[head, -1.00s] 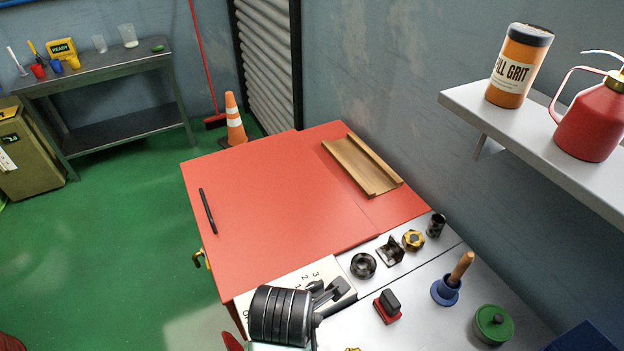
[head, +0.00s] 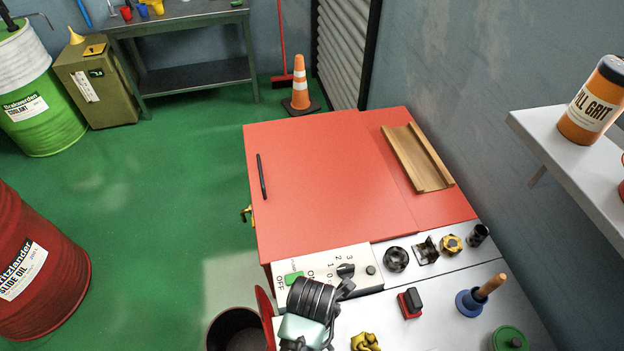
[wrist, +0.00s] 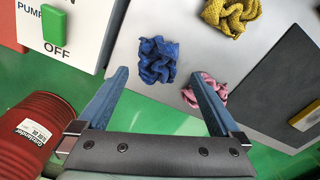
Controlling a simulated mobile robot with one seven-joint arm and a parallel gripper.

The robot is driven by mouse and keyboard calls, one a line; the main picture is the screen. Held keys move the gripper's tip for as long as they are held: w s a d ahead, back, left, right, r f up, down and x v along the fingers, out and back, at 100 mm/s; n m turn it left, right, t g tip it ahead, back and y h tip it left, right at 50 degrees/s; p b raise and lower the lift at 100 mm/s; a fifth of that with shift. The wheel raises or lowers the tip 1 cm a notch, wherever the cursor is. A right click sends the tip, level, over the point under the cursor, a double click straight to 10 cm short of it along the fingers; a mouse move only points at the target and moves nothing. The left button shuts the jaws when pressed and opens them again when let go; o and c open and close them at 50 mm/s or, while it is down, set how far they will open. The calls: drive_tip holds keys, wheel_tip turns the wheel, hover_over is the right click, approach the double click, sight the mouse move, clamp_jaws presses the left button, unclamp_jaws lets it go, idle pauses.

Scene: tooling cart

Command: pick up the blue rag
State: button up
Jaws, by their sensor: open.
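The blue rag (wrist: 158,60) lies crumpled on the grey cart surface in the wrist view, ahead of my gripper and between the lines of its two fingers. My gripper (wrist: 160,80) is open and empty, with its fingers wide apart and the rag beyond them. In the head view the blue rag does not show, and my arm covers part of the cart's near end. A pink rag (wrist: 205,88) lies to the right, close to my right finger. A yellow rag (wrist: 231,14) lies farther off; it also shows in the head view (head: 365,342).
A control box (head: 330,268) with a green switch stands left of the rags. A red and black block (head: 410,303), a blue pot with a wooden handle (head: 470,302) and a green round lid (head: 508,339) stand to the right. The red cart top (head: 330,190) is mostly clear.

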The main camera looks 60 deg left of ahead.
drive_tip(key=shift+w+a+f+p, duration=0.1)
drive_tip(key=shift+a+f+p, duration=0.05)
drive_tip(key=shift+f, duration=1)
drive_tip(key=shift+a+f+p, duration=0.1)
drive_tip(key=shift+f+p, duration=0.05)
drive_tip(key=shift+f, duration=1)
drive_tip(key=c, duration=1.3)
drive_tip(key=shift+c, duration=0.6)
wheel_tip(320, 180, up, 10)
drive_tip(key=shift+b, duration=0.3)
